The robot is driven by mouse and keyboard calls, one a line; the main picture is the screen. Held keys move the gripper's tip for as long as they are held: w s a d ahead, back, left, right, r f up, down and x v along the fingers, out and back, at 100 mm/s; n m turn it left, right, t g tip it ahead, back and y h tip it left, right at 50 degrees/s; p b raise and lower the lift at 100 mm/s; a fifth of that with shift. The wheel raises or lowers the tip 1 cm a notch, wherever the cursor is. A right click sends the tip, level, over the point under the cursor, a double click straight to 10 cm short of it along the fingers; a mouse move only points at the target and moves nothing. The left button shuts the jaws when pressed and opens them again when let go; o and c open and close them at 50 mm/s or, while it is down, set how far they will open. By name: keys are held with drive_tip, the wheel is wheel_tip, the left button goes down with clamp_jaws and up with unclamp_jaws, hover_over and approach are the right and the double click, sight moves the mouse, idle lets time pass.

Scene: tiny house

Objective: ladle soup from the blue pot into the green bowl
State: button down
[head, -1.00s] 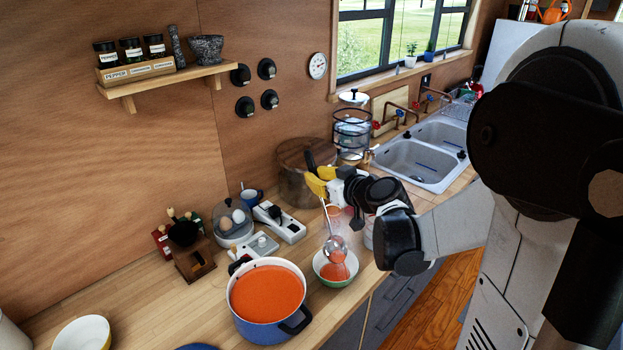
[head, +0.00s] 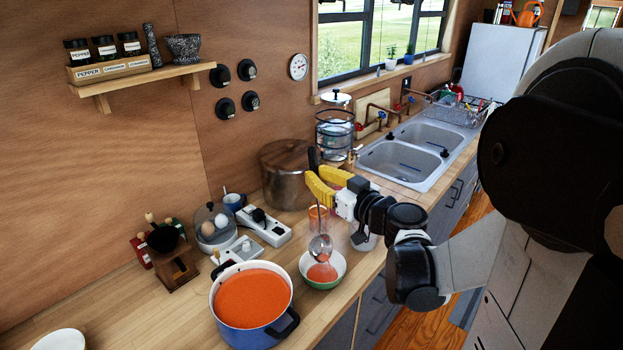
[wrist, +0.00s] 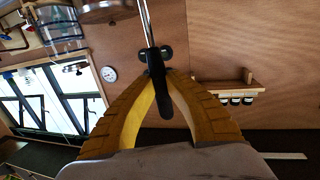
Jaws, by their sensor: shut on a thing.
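The blue pot (head: 244,333) stands on the wooden counter, filled with orange soup (head: 252,298). The green bowl (head: 329,283), white inside, stands to the right of the pot with orange soup in it. My gripper (head: 316,186) has yellow fingers shut on the ladle's black handle, which also shows in the wrist view between the fingertips (wrist: 158,80). The ladle (head: 320,248) hangs down with its metal scoop over the bowl; the scoop looks tilted, with orange soup just below it. I cannot tell whether the scoop is empty.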

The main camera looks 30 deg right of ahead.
drive_tip(key=s+d+t+b, duration=0.2)
drive_tip(key=s+t+b, duration=0.1)
drive_tip(key=s+b, duration=0.3)
drive_tip(key=shift+f+m, duration=0.3)
idle(0.3)
drive_tip(key=shift+d+r, duration=0.1)
idle(1.4)
drive_tip(key=shift+r+p, duration=2.25)
drive_tip(key=shift+r, duration=0.25)
